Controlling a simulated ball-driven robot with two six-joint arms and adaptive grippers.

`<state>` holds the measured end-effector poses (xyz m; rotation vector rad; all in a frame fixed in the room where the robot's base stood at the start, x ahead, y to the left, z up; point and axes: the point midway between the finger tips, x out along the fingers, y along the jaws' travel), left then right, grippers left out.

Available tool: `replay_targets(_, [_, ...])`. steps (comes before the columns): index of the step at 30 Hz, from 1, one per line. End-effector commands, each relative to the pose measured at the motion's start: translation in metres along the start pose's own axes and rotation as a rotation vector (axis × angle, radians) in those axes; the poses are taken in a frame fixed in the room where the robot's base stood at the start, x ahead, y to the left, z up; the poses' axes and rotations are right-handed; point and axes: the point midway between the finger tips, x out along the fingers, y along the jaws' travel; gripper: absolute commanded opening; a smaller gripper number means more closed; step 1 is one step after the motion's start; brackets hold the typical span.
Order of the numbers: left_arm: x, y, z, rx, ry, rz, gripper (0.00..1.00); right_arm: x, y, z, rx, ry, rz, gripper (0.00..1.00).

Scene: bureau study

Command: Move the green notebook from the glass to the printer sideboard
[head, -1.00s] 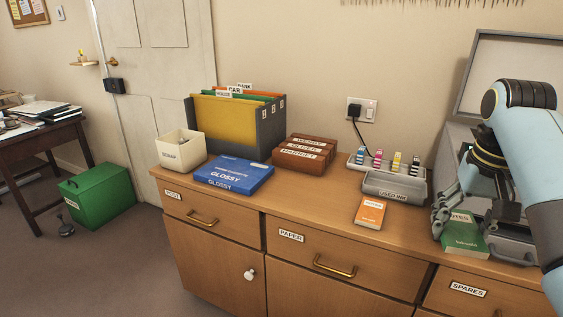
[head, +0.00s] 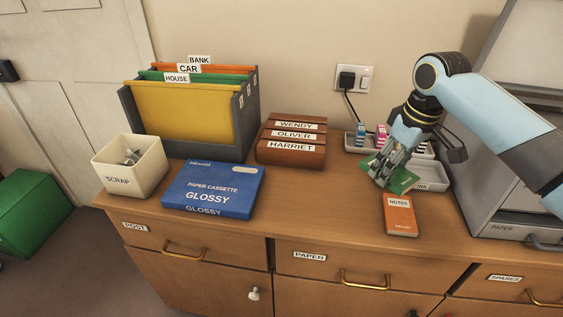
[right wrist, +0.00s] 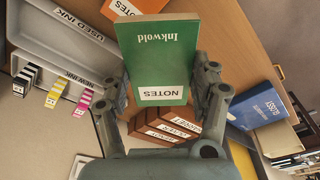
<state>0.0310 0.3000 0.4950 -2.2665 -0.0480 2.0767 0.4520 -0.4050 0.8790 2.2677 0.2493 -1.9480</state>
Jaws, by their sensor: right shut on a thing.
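The green notebook (head: 404,182), lettered "NOTES" and "Inkwold" in the right wrist view (right wrist: 158,60), is between the fingers of my right gripper (head: 384,172). The gripper is shut on it, and its fingers cover much of it in the head view. The notebook shows in front of the ink tray and behind the orange notebook; whether it clears the wood cannot be told. The printer sideboard (head: 300,223) is a wooden cabinet with labelled drawers. The grey printer (head: 492,205) stands at its right. My left gripper is out of view.
The orange notebook (head: 399,226) lies near the front edge. The grey ink tray (head: 432,178) is behind it. Bare wood shows between cassette and orange notebook.

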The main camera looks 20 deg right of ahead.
Motion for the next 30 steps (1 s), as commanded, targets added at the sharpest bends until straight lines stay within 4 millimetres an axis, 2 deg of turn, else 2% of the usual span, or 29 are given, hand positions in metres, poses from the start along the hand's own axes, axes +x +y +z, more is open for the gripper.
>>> replay_targets(4, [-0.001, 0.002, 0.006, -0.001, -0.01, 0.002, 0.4, 0.007, -0.007, 0.0, -0.017, 0.003, -0.008, 0.29])
replay_targets(12, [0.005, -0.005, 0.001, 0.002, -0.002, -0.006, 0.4, 0.052, -0.062, -0.032, -0.016, 0.002, -0.01, 0.29])
replay_targets(16, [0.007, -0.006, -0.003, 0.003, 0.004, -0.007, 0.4, 0.068, -0.081, -0.043, -0.016, 0.001, -0.008, 0.29])
replay_targets(22, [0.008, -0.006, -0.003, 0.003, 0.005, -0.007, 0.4, 0.08, -0.09, -0.049, -0.016, 0.0, -0.003, 0.29])
replay_targets(27, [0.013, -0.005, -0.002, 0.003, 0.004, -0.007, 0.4, 0.106, -0.091, -0.045, -0.015, -0.002, -0.003, 0.29])
replay_targets(30, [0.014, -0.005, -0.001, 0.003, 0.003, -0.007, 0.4, 0.115, -0.091, -0.043, -0.016, 0.0, -0.003, 0.29])
